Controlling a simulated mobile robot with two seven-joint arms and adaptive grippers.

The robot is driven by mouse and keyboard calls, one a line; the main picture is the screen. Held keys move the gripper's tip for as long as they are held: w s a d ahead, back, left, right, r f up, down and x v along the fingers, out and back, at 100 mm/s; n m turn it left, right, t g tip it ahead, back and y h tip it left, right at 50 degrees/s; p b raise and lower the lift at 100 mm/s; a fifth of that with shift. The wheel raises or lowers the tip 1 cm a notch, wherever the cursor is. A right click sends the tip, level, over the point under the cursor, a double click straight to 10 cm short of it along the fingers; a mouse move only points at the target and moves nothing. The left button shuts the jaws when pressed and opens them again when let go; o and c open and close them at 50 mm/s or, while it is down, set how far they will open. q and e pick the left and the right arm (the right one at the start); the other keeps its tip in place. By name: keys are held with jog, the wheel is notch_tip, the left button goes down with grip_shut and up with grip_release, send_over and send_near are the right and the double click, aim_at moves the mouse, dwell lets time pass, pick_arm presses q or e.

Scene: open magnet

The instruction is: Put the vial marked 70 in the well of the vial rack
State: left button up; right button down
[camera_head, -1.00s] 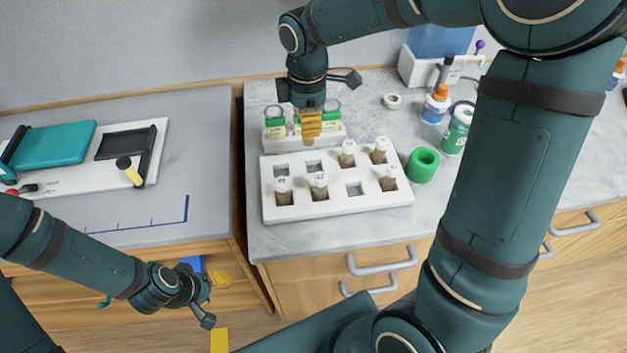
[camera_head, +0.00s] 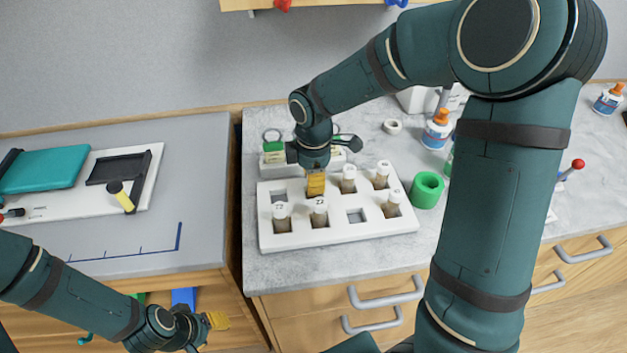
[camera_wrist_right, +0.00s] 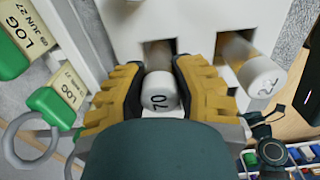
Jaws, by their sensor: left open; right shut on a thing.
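The vial marked 70 (camera_wrist_right: 159,97) has a white cap and stands between the yellow fingers of my right gripper (camera_head: 316,185), which is shut on it. In the right wrist view, a dark square well shows just beyond the vial. The gripper is at the second back-row well from the left of the white vial rack (camera_head: 264,238). Its fingers hide the vial's lower end, so I cannot tell how deep it sits. My left gripper (camera_head: 217,321) is open and empty, low in front of the drawers.
Other white-capped vials fill several rack wells; one, marked 22 (camera_wrist_right: 263,76), is close to my right fingers. Free counter lies in front.

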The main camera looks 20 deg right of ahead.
jog(key=shift+f, duration=0.1)
jog(key=c, duration=0.8)
grip_release()
jog(key=shift+f, duration=0.1)
notch_tip(320, 180, up, 11)
jog(key=p, duration=0.2)
jog(key=shift+r+p, duration=0.2)
jog(key=shift+p, duration=0.1)
jog(key=shift+r, duration=0.5)
